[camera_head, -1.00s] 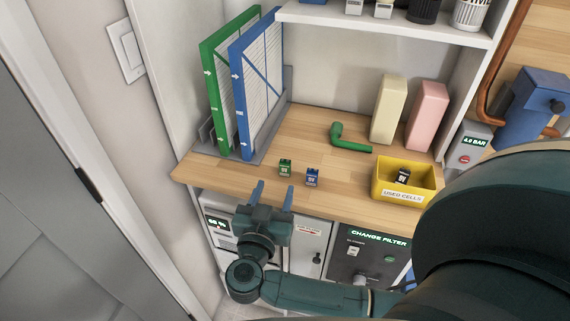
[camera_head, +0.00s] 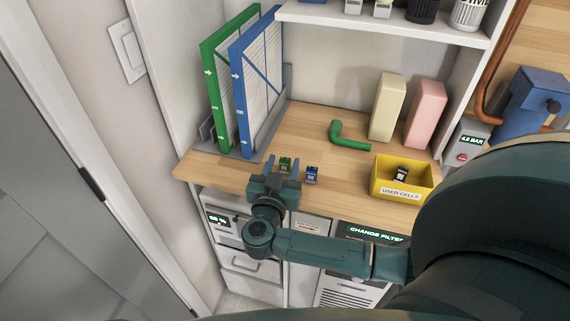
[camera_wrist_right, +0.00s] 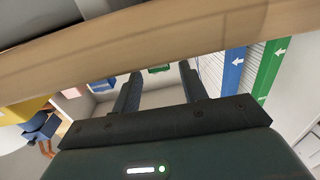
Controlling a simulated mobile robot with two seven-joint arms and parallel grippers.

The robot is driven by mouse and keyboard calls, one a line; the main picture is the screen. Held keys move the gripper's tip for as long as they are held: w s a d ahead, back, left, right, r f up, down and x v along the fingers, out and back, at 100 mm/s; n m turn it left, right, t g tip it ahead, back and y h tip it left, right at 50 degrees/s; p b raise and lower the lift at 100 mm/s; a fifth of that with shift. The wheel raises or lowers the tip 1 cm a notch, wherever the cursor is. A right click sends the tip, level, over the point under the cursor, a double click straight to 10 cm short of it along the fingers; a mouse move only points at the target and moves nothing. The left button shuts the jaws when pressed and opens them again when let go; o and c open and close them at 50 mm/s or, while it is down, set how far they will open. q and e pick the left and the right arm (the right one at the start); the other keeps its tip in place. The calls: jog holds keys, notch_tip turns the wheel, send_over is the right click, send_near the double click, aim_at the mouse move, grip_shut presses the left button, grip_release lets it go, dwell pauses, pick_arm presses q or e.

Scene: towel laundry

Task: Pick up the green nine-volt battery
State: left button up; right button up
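The green nine-volt battery (camera_head: 285,164) stands upright on the wooden counter (camera_head: 235,173), close to its front edge. A blue battery (camera_head: 311,175) stands just to its right. My right gripper (camera_head: 283,165) is open at the counter's front edge, its two fingers pointing at the green battery, which shows between the tips. In the right wrist view the green battery (camera_wrist_right: 160,68) appears in the gap between the open fingers (camera_wrist_right: 160,75), partly cut off by the counter edge. The blue battery (camera_wrist_right: 103,85) shows beside one finger. My left gripper is not in view.
A yellow "USED CELLS" bin (camera_head: 416,187) holding a dark battery stands to the right. A green (camera_head: 217,88) and a blue (camera_head: 240,95) filter panel stand at the left. A green bent pipe (camera_head: 350,143) lies behind the batteries. A shelf (camera_head: 380,24) hangs above.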

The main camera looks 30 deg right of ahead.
jog(key=c, duration=0.9)
